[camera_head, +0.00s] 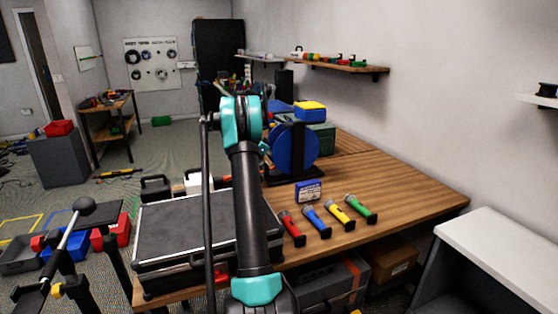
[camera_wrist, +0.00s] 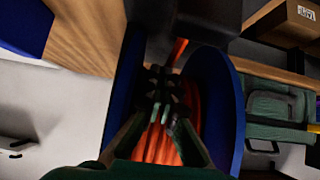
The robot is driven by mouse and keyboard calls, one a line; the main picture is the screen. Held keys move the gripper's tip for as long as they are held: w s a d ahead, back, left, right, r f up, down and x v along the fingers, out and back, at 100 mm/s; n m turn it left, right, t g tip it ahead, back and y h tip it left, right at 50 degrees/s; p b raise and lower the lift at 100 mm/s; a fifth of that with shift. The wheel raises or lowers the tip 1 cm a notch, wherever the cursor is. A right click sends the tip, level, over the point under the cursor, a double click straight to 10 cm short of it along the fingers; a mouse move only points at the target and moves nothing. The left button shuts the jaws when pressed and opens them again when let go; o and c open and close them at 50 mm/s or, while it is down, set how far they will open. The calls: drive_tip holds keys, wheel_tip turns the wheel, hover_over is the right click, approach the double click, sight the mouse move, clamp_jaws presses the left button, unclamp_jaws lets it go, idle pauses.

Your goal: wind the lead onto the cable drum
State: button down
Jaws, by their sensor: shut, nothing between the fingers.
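The blue cable drum (camera_head: 296,146) stands upright on a dark stand on the wooden bench in the head view. In the wrist view its blue flange (camera_wrist: 228,110) rises on the right, with another blue flange on the left. Orange lead (camera_wrist: 158,148) lies in several turns between the flanges. A short orange piece also shows near the top by a dark block. My gripper (camera_wrist: 163,112) is shut and empty, its fingertips over the drum between the flanges. Whether the fingertips touch the lead cannot be told. In the head view my arm hides the gripper.
A black case (camera_head: 180,225) lies on the bench left of my arm. Several coloured torches (camera_head: 314,220) and a small blue box (camera_head: 308,191) lie in front of the drum. A yellow-and-blue box (camera_head: 310,111) is behind it. The bench's right side is clear.

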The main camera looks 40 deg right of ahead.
drive_tip(key=f+h, duration=0.1)
drive_tip(key=d+h, duration=0.1)
drive_tip(key=shift+s+f+g+h, duration=0.1)
drive_tip(key=shift+f+g+h, duration=0.2)
drive_tip(key=shift+f, duration=0.05)
drive_tip(key=shift+s+d+f, duration=0.15)
drive_tip(key=shift+d+f, duration=0.2)
drive_tip(key=shift+d, duration=0.2)
